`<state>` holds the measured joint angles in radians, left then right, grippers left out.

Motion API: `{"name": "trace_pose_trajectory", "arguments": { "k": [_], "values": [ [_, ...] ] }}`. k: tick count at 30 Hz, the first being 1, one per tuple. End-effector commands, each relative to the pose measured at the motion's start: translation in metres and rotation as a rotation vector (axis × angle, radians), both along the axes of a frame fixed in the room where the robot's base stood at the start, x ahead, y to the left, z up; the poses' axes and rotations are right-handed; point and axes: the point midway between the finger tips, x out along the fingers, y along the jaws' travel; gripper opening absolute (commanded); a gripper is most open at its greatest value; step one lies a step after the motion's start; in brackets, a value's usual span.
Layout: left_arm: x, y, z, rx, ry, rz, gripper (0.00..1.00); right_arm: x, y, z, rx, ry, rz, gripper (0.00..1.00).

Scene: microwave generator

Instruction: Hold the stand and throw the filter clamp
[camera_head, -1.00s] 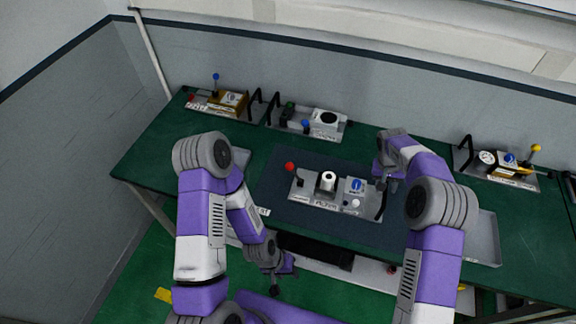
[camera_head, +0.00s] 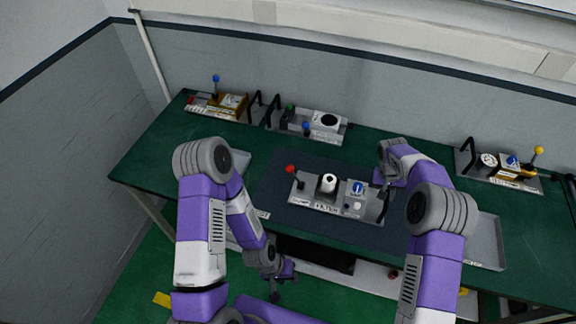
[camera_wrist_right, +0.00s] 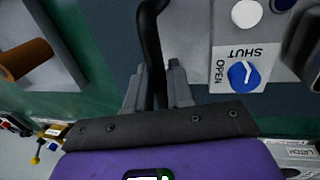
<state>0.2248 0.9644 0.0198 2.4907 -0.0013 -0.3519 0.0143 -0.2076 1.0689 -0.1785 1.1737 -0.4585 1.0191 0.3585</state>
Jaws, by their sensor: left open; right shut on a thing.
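The filter stand (camera_head: 325,205) is a grey plate in the middle of the table. It carries a red-knobbed lever (camera_head: 291,170) at its left, a white cylinder (camera_head: 328,184), a blue dial (camera_head: 358,187) and a black handle (camera_head: 385,207) at its right end. My right gripper (camera_wrist_right: 158,80) is shut on the black handle; in the wrist view the handle runs between its fingers. The wrist view also shows the blue dial (camera_wrist_right: 243,75) beside OPEN and SHUT labels. My left gripper (camera_head: 281,287) is open and empty, low in front of the table, away from the stand.
Other plates with levers and handles stand at the back left (camera_head: 225,105), back middle (camera_head: 310,125) and back right (camera_head: 500,165). A grey tray (camera_head: 487,240) lies to the right. The dark mat (camera_head: 275,190) around the stand is mostly clear.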

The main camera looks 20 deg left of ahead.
Motion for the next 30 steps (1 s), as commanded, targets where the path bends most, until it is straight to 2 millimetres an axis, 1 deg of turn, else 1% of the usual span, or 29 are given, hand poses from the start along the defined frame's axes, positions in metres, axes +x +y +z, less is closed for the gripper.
{"name": "trace_pose_trajectory", "arguments": {
  "k": [20,30],
  "values": [
    [0.0,0.0,-0.0016,0.0,0.0,0.0,0.43,0.0002,0.0002,-0.0021,0.0,-0.001,0.0,0.0],
    [0.0,0.0,-0.0022,0.0,0.0,0.0,0.43,-0.0003,0.0054,-0.0032,0.002,0.0,0.001,0.0]
  ]
}}
